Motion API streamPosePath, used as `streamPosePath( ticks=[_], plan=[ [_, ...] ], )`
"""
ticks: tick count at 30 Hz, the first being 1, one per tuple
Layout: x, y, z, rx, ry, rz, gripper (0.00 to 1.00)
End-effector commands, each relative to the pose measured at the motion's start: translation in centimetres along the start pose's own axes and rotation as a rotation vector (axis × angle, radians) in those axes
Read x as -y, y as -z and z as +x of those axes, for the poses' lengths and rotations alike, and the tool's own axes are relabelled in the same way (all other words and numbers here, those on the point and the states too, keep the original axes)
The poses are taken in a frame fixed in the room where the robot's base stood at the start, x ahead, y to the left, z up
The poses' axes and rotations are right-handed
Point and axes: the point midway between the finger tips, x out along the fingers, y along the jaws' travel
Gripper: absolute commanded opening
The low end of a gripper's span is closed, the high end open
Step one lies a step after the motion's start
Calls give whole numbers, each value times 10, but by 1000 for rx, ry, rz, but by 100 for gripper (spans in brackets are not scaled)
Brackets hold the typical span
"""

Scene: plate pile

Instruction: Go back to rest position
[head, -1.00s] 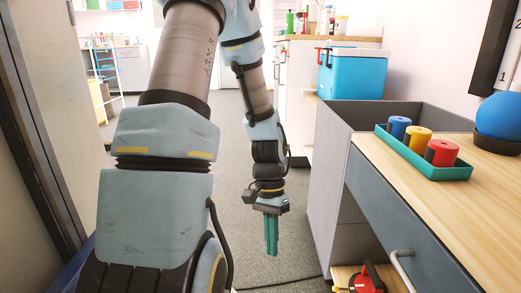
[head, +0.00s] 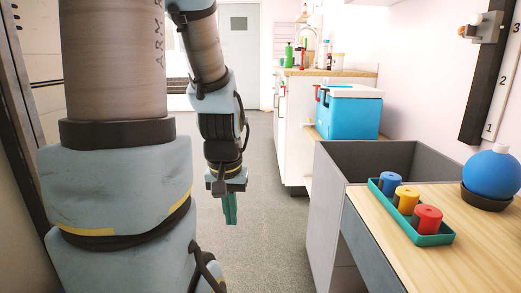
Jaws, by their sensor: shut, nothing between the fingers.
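My gripper (head: 230,209) hangs from my arm near the middle of the head view, fingers pointing down over the grey floor. Its green fingers are together and hold nothing. It is to the left of the grey bin and the wooden counter, apart from both. My arm fills much of the left side of the view. No plates are in view.
A wooden counter (head: 485,235) at right bears a green tray (head: 437,240) with blue, yellow and red cylinders, and a blue ball (head: 493,173) on a dark base. A grey bin (head: 325,205) and blue cooler (head: 347,115) stand beyond. The floor (head: 275,230) is clear ahead.

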Motion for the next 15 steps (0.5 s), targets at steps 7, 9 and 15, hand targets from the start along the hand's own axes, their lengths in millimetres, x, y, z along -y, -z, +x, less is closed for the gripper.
streamPosePath(
  ticks=[7, 9, 15],
  plan=[
    [0, 14, -95, 0, 0, 1, 0],
    [-1, 17, -117, 1, 0, 1, 0],
    [-1, 26, -180, 1, 0, 2, 0]
  ],
)
